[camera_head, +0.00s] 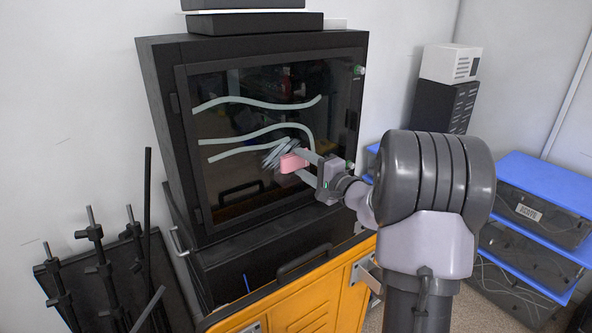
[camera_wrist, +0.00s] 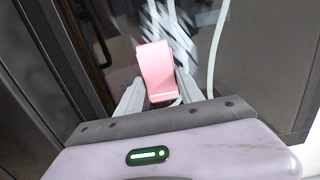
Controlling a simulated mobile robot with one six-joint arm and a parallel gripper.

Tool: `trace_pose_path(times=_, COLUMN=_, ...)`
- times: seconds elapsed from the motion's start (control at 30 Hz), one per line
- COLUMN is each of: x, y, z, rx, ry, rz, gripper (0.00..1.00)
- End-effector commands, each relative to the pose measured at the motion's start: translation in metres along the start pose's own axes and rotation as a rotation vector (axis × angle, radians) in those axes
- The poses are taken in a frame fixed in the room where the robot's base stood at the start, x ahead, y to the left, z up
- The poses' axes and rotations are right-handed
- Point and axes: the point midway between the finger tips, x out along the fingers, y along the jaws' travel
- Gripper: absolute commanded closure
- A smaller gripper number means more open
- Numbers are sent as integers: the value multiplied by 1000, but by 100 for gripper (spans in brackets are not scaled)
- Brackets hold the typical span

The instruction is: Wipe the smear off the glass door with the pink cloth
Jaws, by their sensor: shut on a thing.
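The pink cloth (camera_head: 291,163) is a small folded block held between the fingers of my gripper (camera_head: 306,165). In the wrist view the cloth (camera_wrist: 156,70) stands up between the two fingers of my gripper (camera_wrist: 155,95), which is shut on it. The pale streaky smear (camera_head: 272,155) is on the dark glass door (camera_head: 230,122), just left of the cloth. In the wrist view the smear (camera_wrist: 168,27) shows beyond the cloth's far end. I cannot tell whether the cloth touches the glass. My gripper hides part of the door's lower right.
The black cabinet (camera_head: 155,95) stands on a yellow cart (camera_head: 310,300). Pale tubes (camera_head: 255,101) run behind the glass. Dark stands (camera_head: 95,250) are at the left. Blue-topped shelves (camera_head: 550,180) are at the right, with a white box (camera_head: 450,62) behind.

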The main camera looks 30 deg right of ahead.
Motion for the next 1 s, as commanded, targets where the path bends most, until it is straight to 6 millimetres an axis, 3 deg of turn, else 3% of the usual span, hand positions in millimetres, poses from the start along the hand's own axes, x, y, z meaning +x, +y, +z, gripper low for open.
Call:
trace_pose_path(times=0.2, x=-3, y=1, z=-24, rx=-1, ry=2, rz=0, gripper=100)
trace_pose_path(times=0.57, x=-1, y=-19, z=-25, rx=-2, ry=1, rz=-1, gripper=100)
trace_pose_path(times=0.83, x=0, y=-14, z=3, rx=-1, ry=-2, rz=-1, gripper=100)
trace_pose_path(times=1.0, x=0, y=-17, z=10, rx=-1, ry=0, rz=0, gripper=100)
